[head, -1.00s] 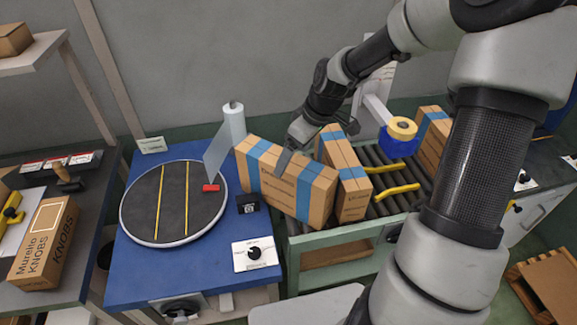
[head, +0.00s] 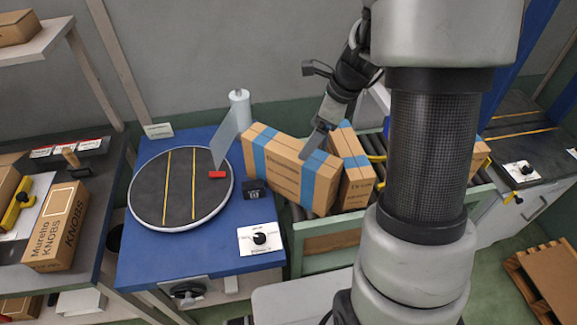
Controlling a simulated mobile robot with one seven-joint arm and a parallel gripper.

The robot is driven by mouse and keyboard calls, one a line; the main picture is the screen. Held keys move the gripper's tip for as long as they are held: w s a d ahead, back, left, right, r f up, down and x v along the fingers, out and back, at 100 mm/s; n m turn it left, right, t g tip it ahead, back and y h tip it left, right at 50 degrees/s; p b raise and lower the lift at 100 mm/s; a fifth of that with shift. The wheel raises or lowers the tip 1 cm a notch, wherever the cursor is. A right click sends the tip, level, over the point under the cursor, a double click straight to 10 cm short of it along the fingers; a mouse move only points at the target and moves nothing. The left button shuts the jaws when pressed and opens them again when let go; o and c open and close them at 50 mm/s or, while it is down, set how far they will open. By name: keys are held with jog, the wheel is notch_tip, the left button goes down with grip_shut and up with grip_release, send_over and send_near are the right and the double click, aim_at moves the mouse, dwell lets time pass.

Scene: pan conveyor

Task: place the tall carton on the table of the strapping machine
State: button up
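A long brown carton with blue bands (head: 285,181) lies askew on the left end of the roller conveyor. A second brown carton (head: 356,188) stands close on its right, also askew. I cannot tell for sure which is the tall carton. My gripper (head: 315,143) points down at the top of the long carton's right part; a flat grey finger shows there. Whether it touches or grips is unclear. At the right, a dark table with yellow lines (head: 518,122) beside blue posts may be the strapping machine's; my arm hides part of the conveyor.
On the left, a blue table (head: 142,262) carries a round turntable (head: 147,190) and a film roll (head: 239,104). A shelf bench holds a Murello knobs carton (head: 58,228). A wooden pallet (head: 548,285) lies on the floor at right.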

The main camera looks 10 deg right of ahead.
aim_at(299, 151)
jog(key=w+f+m, duration=0.1)
jog(key=f, duration=0.2)
jog(key=w+a+f+m+b, duration=0.1)
jog(key=f, duration=0.2)
jog(key=w+a+f+m+b, duration=0.1)
jog(key=w+f, duration=0.1)
jog(key=f, duration=0.1)
jog(key=shift+w+a+f+t, duration=0.1)
jog(key=shift+a+f+t, duration=0.05)
jog(key=shift+f+t, duration=0.15)
jog(key=x, duration=0.5)
jog(key=shift+w+a+f, duration=0.25)
jog(key=shift+a, duration=0.15)
jog(key=shift+c, duration=0.2)
jog(key=shift+r, duration=0.1)
jog(key=c, duration=1.8)
jog(key=shift+w+r, duration=0.1)
